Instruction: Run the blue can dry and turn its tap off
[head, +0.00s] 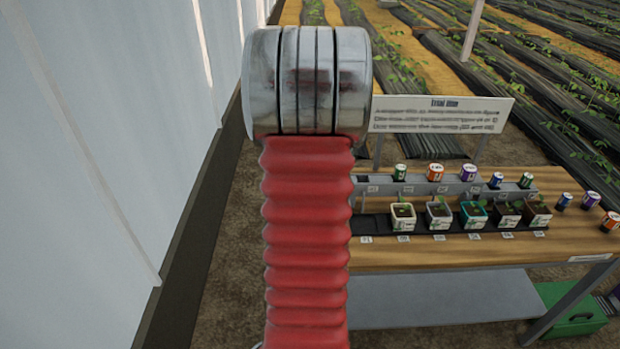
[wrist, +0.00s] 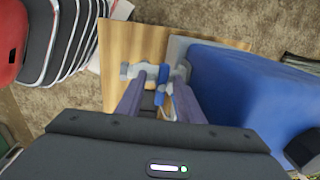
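A large blue can (wrist: 240,95) fills the right side of the wrist view, close to my gripper. Small tap parts, blue, yellow and grey, show between the fingers; the blue piece (wrist: 159,98) looks like its handle. My gripper (wrist: 158,80) reaches over the tap with its two dark fingers apart, one on each side. I see no clear contact with the handle. The can's liquid level and any flow from the tap cannot be made out. In the head view, my raised arm covers the middle, and my gripper and the large blue can are not seen.
A wooden board (wrist: 118,50) lies beneath the tap. In the head view, a wooden bench (head: 450,255) at right carries several potted seedlings and small tins, with a sign (head: 440,115) behind. A green box (head: 572,312) stands below. A white wall (head: 120,120) runs along the left.

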